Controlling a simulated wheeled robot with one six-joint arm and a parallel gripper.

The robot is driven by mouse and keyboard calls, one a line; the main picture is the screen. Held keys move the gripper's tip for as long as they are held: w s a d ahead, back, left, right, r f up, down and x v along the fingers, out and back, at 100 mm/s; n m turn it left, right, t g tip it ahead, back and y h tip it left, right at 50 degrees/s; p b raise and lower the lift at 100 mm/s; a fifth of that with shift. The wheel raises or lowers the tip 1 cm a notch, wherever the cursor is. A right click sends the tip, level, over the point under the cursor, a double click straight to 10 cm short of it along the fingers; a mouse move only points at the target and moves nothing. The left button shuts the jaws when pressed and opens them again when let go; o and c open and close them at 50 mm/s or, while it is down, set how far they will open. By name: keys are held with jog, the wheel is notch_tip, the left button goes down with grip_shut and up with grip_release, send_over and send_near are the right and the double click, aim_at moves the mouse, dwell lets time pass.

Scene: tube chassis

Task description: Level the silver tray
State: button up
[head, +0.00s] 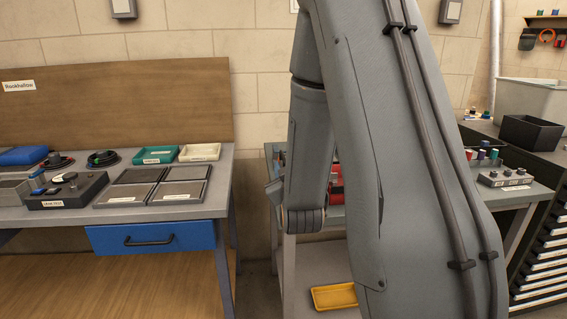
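No thing that I can surely name as the silver tray shows. Several flat grey squares with pale rims lie on the left bench, among them a front left one (124,195) and a front right one (178,192). I cannot tell whether one of these is the tray. They look flat on the bench top. My arm fills the middle and right of the head view and hides much of the cart behind it. My gripper's fingers do not show.
The left bench (215,185) also holds a black control box (67,190), a green tray (155,155), a cream tray (200,152) and coiled cables. A yellow tray (334,296) sits low on the middle cart. A black bin (531,132) stands at right.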

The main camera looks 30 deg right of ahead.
jog(key=v, duration=0.3)
jog(key=shift+s, duration=0.2)
jog(key=shift+s+a, duration=0.1)
dwell(0.4)
